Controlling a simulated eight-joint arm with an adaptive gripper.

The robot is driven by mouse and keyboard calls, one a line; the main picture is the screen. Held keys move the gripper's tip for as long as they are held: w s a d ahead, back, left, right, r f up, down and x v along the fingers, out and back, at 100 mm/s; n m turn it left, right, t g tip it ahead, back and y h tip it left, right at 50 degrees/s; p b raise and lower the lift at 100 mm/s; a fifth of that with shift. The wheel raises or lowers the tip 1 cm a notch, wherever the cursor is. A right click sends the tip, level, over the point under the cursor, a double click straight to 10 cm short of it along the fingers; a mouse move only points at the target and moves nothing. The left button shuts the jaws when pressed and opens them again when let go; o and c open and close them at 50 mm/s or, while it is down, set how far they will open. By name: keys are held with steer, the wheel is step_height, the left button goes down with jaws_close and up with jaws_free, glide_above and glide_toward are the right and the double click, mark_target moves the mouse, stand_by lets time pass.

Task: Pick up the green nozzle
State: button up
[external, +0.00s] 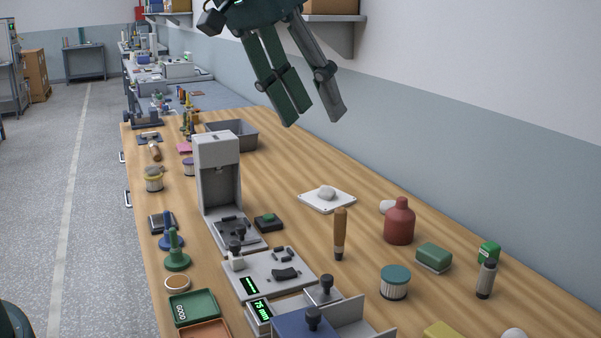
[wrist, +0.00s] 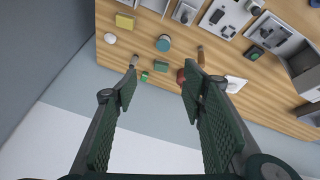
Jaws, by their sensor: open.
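The green nozzle (external: 177,252), a green piece with a round flared base and a narrow upright stem, stands on the left side of the wooden bench in the external view. A similar blue piece (external: 170,234) stands just behind it. I do not make out the green nozzle in the wrist view. My gripper (external: 313,120) is high above the bench toward the wall, well apart from the nozzle. Its fingers are spread with nothing between them; they also show in the wrist view (wrist: 158,88).
A grey press (external: 217,173) stands tall right of the nozzle. A green tray (external: 194,308) and a round brown-topped dish (external: 178,283) lie in front. A red bottle (external: 399,222), a teal-lidded jar (external: 394,284) and a green block (external: 434,258) stand at right. A wall shelf (external: 335,20) is near my gripper.

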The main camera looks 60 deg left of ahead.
steer(key=w+f+n+g, duration=0.1)
steer(key=w+n, duration=0.3)
steer(key=w, duration=1)
steer(key=n+g+b, duration=0.1)
steer(key=n+g, duration=0.3)
steer(key=n, duration=0.5)
glide_above(491, 245)
step_height(491, 245, down, 29)
steer(key=shift+r, duration=0.2)
steer(key=shift+w+f, duration=0.15)
steer(key=shift+f, duration=0.25)
steer(key=shift+f, duration=1.25)
steer(key=shift+f, duration=2.6)
